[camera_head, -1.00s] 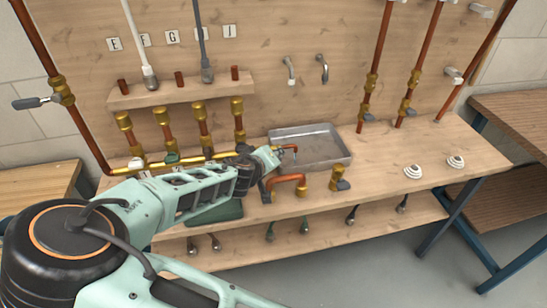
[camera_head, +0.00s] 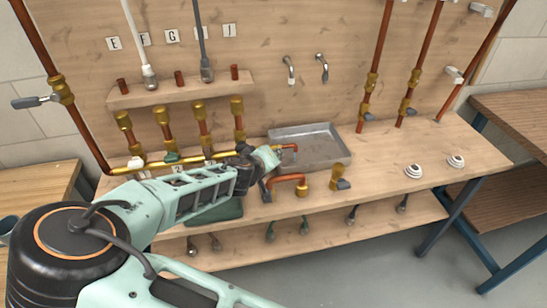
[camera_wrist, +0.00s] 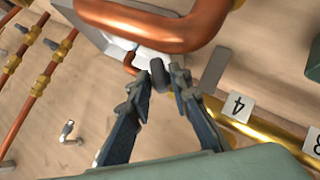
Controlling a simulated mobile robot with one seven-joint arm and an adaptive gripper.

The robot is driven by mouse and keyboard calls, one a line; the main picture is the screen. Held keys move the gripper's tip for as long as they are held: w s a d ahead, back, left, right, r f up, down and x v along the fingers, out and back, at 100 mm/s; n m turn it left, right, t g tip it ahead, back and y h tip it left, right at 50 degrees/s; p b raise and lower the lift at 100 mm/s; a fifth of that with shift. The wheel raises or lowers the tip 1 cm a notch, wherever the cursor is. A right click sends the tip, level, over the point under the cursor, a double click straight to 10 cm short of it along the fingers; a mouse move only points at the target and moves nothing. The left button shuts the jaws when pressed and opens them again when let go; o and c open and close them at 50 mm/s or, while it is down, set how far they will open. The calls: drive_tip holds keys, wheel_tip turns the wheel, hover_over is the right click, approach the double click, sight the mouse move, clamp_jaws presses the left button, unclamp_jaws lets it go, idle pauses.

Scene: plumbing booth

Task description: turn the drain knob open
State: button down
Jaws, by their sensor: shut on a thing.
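The drain knob (camera_wrist: 157,72) is a small dark grey knob between my fingertips in the wrist view. My gripper (camera_wrist: 160,76) is shut on it, one finger on each side. In the head view my gripper (camera_head: 268,168) is at the bench, just left of the metal tray's front corner. The knob cannot be made out there behind my gripper. A bent copper pipe (camera_head: 287,179) lies right beside my gripper; a thick copper pipe (camera_wrist: 160,28) crosses close in front of the fingers in the wrist view.
The metal tray (camera_head: 327,160) sits behind and right of my gripper. A brass pipe (camera_wrist: 255,128) with number cards runs close by. A brass valve (camera_head: 338,177) stands to the right. Two white round fittings (camera_head: 413,171) lie on the otherwise open right bench.

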drive_tip(key=n+h+b, duration=0.1)
drive_tip(key=b, duration=0.1)
drive_tip(key=f+n+t+h+b, duration=0.1)
drive_tip(key=b, duration=0.2)
drive_tip(key=shift+s+a+t+h, duration=0.1)
drive_tip(key=shift+a+t+h, duration=0.2)
drive_tip(key=n+t+h+b, duration=0.1)
drive_tip(key=n+b, duration=0.1)
drive_tip(key=b, duration=0.2)
drive_tip(key=shift+f+t+h, duration=0.15)
drive_tip(key=shift+t+h, duration=0.25)
drive_tip(key=shift+a+n+h+b, duration=0.1)
drive_tip(key=shift+n+h+b, duration=0.2)
drive_tip(key=shift+b, duration=0.15)
drive_tip(key=shift+t, duration=0.3)
drive_tip(key=c, duration=1.9)
unclamp_jaws()
drive_tip(key=shift+c, duration=0.2)
drive_tip(key=shift+r, duration=0.2)
